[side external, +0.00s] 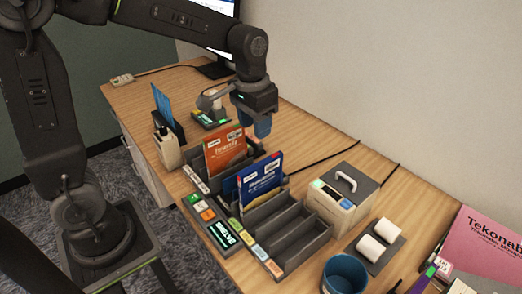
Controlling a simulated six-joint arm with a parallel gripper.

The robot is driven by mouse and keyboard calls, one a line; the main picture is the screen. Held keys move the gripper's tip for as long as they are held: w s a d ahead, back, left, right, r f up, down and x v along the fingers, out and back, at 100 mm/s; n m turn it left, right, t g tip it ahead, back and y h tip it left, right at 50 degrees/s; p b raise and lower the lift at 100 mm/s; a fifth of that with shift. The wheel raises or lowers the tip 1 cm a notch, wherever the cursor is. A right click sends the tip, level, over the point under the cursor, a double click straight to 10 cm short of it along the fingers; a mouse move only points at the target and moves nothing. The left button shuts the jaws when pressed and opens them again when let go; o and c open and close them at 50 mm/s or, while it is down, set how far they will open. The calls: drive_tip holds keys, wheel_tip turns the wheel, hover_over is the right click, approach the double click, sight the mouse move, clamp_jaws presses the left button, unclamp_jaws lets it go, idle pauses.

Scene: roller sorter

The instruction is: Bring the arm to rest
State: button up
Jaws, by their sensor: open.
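My gripper (262,127) hangs above the wooden desk, behind the sorter and its orange booklet. Its blue fingers point down. It is open, and I see nothing between the fingers. The dark arm reaches in from the upper left of the side external view. The grey slotted sorter (294,237) stands below and in front of the gripper. An orange booklet (226,150) and a blue booklet (260,181) stand upright in its slots. The gripper looks apart from both booklets.
A white box with a handle (336,206), white rollers (378,240) and a blue cup (345,274) stand right of the sorter. A bottle (166,147), a blue card in a holder (164,105) and a monitor (217,68) are left and behind. A pink book (482,252) lies far right.

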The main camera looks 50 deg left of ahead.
drive_tip(key=s+r+t, duration=0.4)
drive_tip(key=s+t, duration=0.1)
drive_tip(key=s, duration=1.1)
drive_tip(key=shift+a, duration=0.25)
